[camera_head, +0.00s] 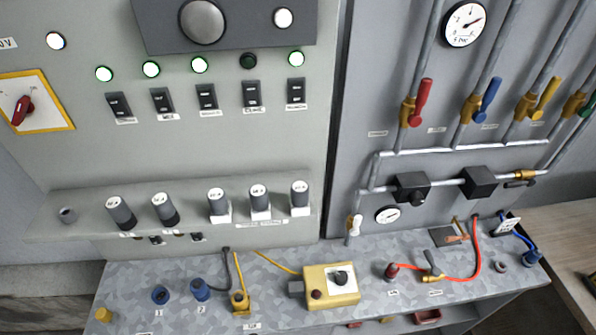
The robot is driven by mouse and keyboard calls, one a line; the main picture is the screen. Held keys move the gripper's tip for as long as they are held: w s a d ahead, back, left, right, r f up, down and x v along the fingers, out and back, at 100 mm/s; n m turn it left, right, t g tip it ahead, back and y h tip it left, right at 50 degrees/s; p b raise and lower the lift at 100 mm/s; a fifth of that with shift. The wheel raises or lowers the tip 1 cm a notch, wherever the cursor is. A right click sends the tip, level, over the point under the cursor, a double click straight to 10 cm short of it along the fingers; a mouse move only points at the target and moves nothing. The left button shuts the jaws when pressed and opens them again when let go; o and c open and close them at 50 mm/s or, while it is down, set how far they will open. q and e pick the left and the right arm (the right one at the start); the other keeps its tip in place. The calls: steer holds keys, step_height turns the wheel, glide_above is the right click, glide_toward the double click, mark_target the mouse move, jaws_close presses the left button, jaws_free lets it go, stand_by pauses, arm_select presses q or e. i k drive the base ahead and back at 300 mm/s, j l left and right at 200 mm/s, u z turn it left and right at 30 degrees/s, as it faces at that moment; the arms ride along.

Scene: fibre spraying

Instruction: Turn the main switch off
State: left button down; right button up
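A red rotary switch (22,109), which looks like the main switch, sits on a white plate with a yellow border (50,108) at the left edge of the grey panel. Its red handle is tilted, its upper end leaning right. The markings on the plate are too small to read. Neither of my grippers shows in the head view, so nothing is seen near the switch.
Several black rocker switches (207,97) sit right of the plate under round lamps, most lit green, one dark (248,61). A ledge with several knobs (120,212) juts out below. Valves with coloured handles (422,102) and a worktop (130,280) with fittings lie right and below.

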mark_target(24, 106)
steer(key=u, duration=1.45)
steer(key=i+j, duration=0.2)
steer(key=j, duration=0.2)
steer(key=i+j, duration=0.2)
steer(key=j, duration=0.15)
steer(key=i+j, duration=0.2)
steer(key=j, duration=0.2)
steer(key=i+j, duration=0.25)
steer(key=j, duration=0.15)
